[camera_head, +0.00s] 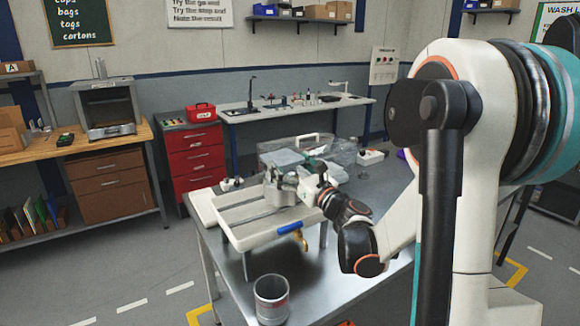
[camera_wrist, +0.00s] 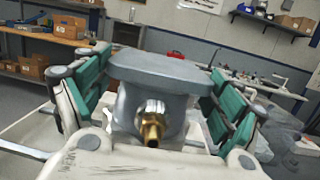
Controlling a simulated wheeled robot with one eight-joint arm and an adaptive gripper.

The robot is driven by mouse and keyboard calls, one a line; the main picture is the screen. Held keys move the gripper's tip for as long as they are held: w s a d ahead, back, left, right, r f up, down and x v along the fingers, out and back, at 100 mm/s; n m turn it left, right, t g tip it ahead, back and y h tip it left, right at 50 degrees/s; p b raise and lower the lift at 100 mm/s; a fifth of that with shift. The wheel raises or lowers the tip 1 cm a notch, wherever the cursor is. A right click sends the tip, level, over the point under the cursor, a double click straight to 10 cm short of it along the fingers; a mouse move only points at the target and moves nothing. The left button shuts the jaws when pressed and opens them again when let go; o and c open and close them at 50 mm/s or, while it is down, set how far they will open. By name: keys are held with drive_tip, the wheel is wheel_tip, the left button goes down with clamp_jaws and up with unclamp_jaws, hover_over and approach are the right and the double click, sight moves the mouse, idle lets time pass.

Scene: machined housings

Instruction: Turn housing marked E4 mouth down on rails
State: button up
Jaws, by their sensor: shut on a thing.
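My gripper (camera_head: 300,184) is over the rails of a pale draining tray (camera_head: 228,242) on the metal table. It is shut on a grey housing (camera_wrist: 165,72), which lies between its green-padded fingers in the wrist view. A broad flat flange is at the top of the housing there, and a brass fitting (camera_wrist: 150,128) points toward the camera. In the head view the housing (camera_head: 274,194) is small and partly hidden by my gripper. I cannot read an E4 mark, nor tell whether the housing touches the rails.
A brass tap with a blue handle (camera_head: 290,228) sticks out of the tray's front. A clear bin (camera_head: 335,150) and a small white box (camera_head: 370,157) are behind. The tabletop right of the can looks clear.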

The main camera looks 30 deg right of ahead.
drive_tip(key=o, duration=1.9)
drive_tip(key=shift+o, duration=0.2)
drive_tip(key=shift+s+f, duration=0.1)
drive_tip(key=v, duration=1.2)
